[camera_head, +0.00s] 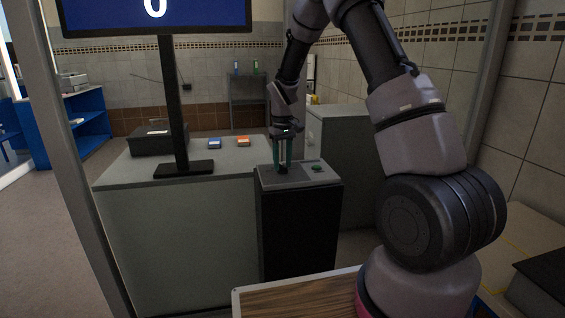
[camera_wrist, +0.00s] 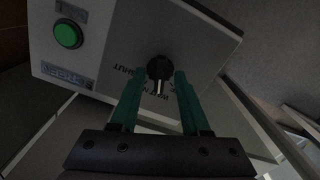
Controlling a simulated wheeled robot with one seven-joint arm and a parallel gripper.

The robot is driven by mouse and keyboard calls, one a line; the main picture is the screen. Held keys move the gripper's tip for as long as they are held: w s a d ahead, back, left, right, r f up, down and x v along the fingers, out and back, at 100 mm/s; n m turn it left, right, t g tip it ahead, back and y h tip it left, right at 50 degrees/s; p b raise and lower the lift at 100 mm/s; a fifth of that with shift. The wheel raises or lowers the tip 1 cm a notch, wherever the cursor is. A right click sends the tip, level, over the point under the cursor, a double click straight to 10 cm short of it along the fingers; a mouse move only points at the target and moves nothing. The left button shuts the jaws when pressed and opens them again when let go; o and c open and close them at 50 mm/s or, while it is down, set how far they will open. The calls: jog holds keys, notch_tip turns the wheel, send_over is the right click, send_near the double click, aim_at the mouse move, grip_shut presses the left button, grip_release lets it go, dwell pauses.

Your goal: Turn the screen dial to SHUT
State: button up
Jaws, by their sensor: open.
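The black dial (camera_wrist: 159,68) sits on a grey control panel (camera_wrist: 205,38) in the wrist view, with a light pointer mark and printed lettering around it, including what reads as SHUT. I cannot tell for sure which setting the pointer is on. My gripper (camera_wrist: 157,88) is open, with its green fingers on either side of the dial; I cannot tell whether they touch it. In the head view my gripper (camera_head: 283,166) points down at the panel (camera_head: 300,179) on top of a black pedestal. The dial is largely hidden there by the fingers.
A green button (camera_wrist: 68,34) is on the same panel, also seen in the head view (camera_head: 317,168). A screen (camera_head: 150,14) showing 0 stands on a grey counter (camera_head: 120,178) to the left. A blue item (camera_head: 214,143) and an orange item (camera_head: 243,141) lie on the counter.

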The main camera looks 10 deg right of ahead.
jog(key=shift+f, duration=0.1)
grip_shut()
jog(key=shift+m, duration=0.3)
jog(key=m, duration=1.1)
jog(key=shift+m, duration=2.1)
